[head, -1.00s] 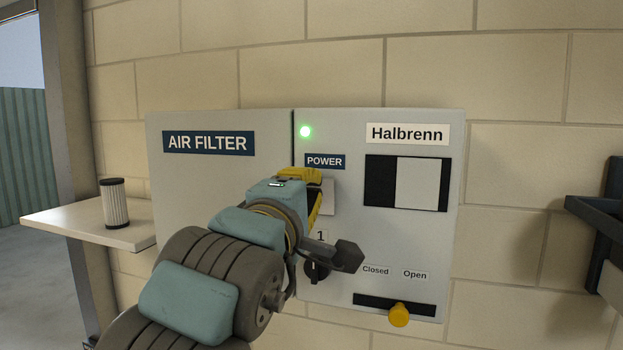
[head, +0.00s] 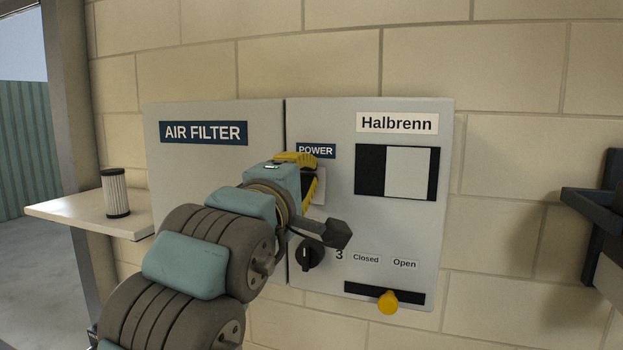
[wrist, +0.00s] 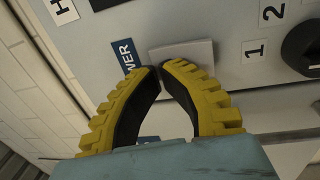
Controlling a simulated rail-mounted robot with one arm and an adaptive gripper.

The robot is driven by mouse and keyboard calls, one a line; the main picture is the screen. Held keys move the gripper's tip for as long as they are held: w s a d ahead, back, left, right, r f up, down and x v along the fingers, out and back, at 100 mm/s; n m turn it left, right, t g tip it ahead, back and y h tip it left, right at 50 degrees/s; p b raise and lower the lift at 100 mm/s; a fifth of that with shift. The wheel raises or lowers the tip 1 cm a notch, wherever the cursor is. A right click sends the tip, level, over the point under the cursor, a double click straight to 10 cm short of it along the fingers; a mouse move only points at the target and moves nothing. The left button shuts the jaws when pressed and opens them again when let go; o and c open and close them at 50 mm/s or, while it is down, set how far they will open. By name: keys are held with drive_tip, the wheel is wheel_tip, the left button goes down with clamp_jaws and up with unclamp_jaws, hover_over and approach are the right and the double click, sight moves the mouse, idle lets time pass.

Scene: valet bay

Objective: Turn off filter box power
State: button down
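The filter box is a grey wall unit with an "AIR FILTER" door (head: 185,180) on the left and a control panel (head: 400,225) on the right. A blue "POWER" label (head: 316,151) sits above a pale switch plate (head: 320,192), mostly hidden behind my gripper (head: 317,180). No lit lamp shows above the label. In the wrist view, the yellow fingers of my gripper (wrist: 159,68) are drawn together at their tips, with nothing seen between them. The tips are at the edge of the switch plate (wrist: 190,54); whether they touch it I cannot tell.
A black rotary dial (head: 309,255) is just below my gripper. A yellow slider knob (head: 388,302) sits under the "Closed" and "Open" labels. A cylindrical filter (head: 115,193) stands on a shelf (head: 85,217) at left. A dark bracket (head: 590,205) sticks out at right.

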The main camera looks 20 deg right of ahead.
drive_tip(key=shift+a+r, duration=0.1)
drive_tip(key=shift+a, duration=0.05)
drive_tip(key=r+b+v, duration=0.1)
drive_tip(key=r+v, duration=0.2)
drive_tip(key=v, duration=1)
drive_tip(key=shift+s, duration=0.4)
drive_tip(key=shift+a+r, duration=0.1)
drive_tip(key=shift+a, duration=0.05)
